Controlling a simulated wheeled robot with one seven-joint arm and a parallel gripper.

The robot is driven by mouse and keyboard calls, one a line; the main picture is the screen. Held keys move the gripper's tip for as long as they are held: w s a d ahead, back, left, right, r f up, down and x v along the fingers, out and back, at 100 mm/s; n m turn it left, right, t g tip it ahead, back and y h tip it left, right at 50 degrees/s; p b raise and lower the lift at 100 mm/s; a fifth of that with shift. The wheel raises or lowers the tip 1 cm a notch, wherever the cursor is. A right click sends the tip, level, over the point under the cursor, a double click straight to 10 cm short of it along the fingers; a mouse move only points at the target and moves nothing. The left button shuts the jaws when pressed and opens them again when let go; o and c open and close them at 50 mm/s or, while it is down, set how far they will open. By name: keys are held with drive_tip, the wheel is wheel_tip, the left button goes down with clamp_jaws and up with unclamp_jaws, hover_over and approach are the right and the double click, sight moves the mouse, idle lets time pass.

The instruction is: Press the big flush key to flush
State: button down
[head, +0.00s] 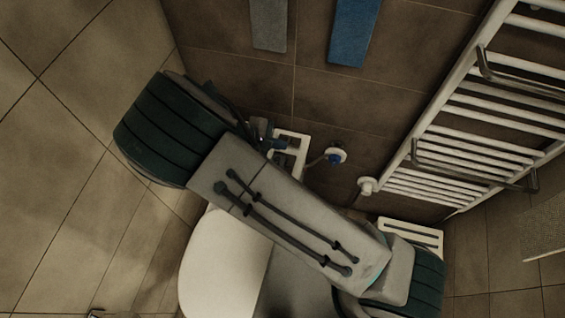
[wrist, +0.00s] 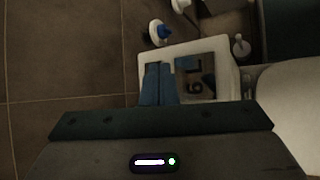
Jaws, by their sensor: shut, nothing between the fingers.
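The white flush unit (wrist: 226,65) shows in the wrist view, with a dark key area (wrist: 195,77) bearing pale marks on its right part. My gripper (wrist: 157,70) is shut and empty, its blue fingers over the left part of the unit. They hide most of what lies there, and I cannot tell whether they touch it. Which key is the big one is not clear. In the head view the white frame of the unit (head: 303,147) shows beside my gripper (head: 278,144), and my arm covers part of it.
The white toilet (head: 222,262) stands below my arm. A blue-capped valve (head: 335,156) is on the wall right of the flush unit. A white towel radiator (head: 470,130) fills the right side. Grey (head: 268,25) and blue (head: 354,30) towels hang above.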

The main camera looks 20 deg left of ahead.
wheel_tip(320, 180, down, 7)
drive_tip(key=b, duration=0.4)
idle(1.9)
drive_tip(key=shift+f+b, duration=0.35)
drive_tip(key=shift+b, duration=0.05)
drive_tip(key=shift+f+b, duration=0.45)
drive_tip(key=shift+f, duration=0.1)
idle(0.5)
drive_tip(key=shift+r, duration=0.1)
drive_tip(key=shift+r+p, duration=0.6)
drive_tip(key=shift+r, duration=0.25)
drive_tip(key=shift+r, duration=0.15)
drive_tip(key=shift+r+p, duration=1.65)
drive_tip(key=shift+r, duration=0.8)
drive_tip(key=shift+f, duration=0.1)
